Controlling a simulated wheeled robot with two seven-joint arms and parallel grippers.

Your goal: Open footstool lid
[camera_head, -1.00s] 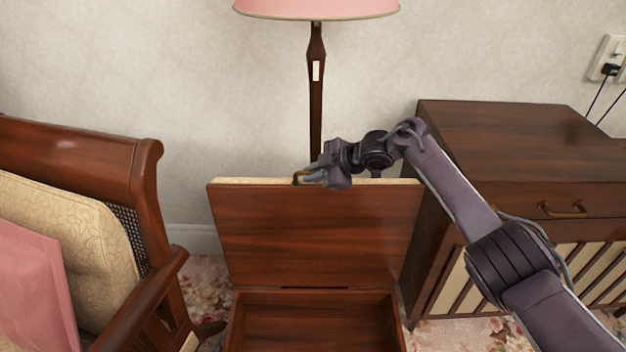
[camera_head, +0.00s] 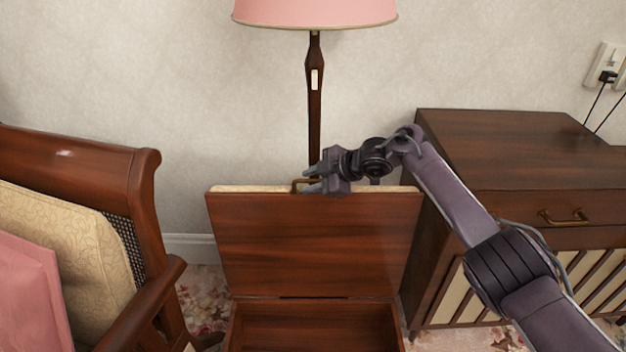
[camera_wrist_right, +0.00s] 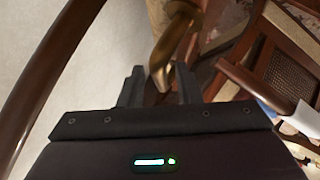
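The footstool stands below the lamp, and its dark wooden lid (camera_head: 310,245) is raised to near upright. The open wooden box (camera_head: 313,328) shows below the lid. A brass handle (camera_head: 298,185) is at the lid's top edge; it also shows in the right wrist view (camera_wrist_right: 172,45). My right gripper (camera_head: 310,179) is at the top edge beside the handle. In the right wrist view its two fingers (camera_wrist_right: 160,86) are apart, with the handle's end between or just past them and a gap visible. My left gripper is out of view.
A floor lamp (camera_head: 314,100) stands behind the lid, against the wall. A wooden cabinet (camera_head: 510,145) is close on the right. An armchair (camera_head: 85,165) with cushions is on the left. Floral carpet (camera_head: 205,295) shows between chair and footstool.

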